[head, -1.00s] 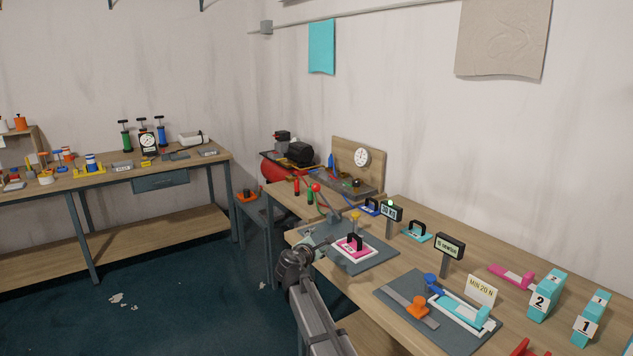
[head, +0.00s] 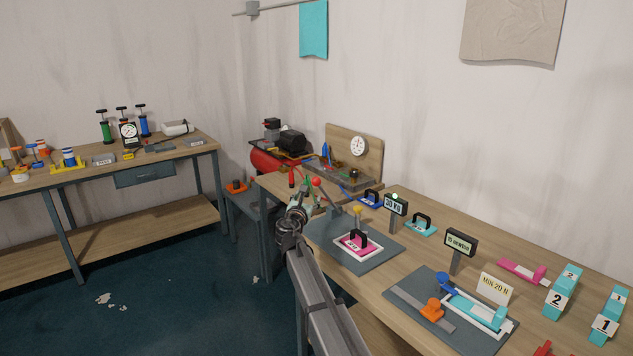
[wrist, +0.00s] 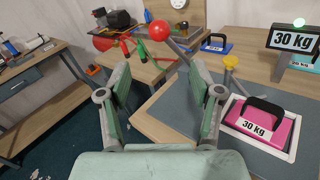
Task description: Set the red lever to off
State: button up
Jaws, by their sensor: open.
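A red ball knob (head: 316,182) tops a tilted grey lever at the near bench's back left edge. In the wrist view the red knob (wrist: 158,31) stands beyond my fingertips, with its grey rod sloping down to the right, partly behind the right finger. A slim red handle (head: 292,177) stands left of it; it shows beside a green handle (wrist: 142,53) in the wrist view. I cannot tell which one is the red lever, and I see no off mark. My gripper (wrist: 160,75) is open and empty, short of the knob and apart from it; it also shows in the head view (head: 299,205).
A pink 30 kg weight (head: 357,243) in a white frame and a yellow knob (head: 358,210) stand on the grey mat to the right. A 30 kg display (head: 396,205) stands behind them. A red compressor (head: 275,160) is at the back left. Open floor lies left.

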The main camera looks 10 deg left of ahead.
aim_at(315, 183)
jog(key=w+p, duration=0.1)
jog(key=w, duration=0.4)
jog(key=w+d+p, duration=0.1)
jog(key=w, duration=0.4)
jog(key=w+p, duration=0.1)
jog(key=w, duration=0.4)
jog(key=shift+d, duration=0.15)
jog(key=shift+c, duration=0.3)
grip_shut()
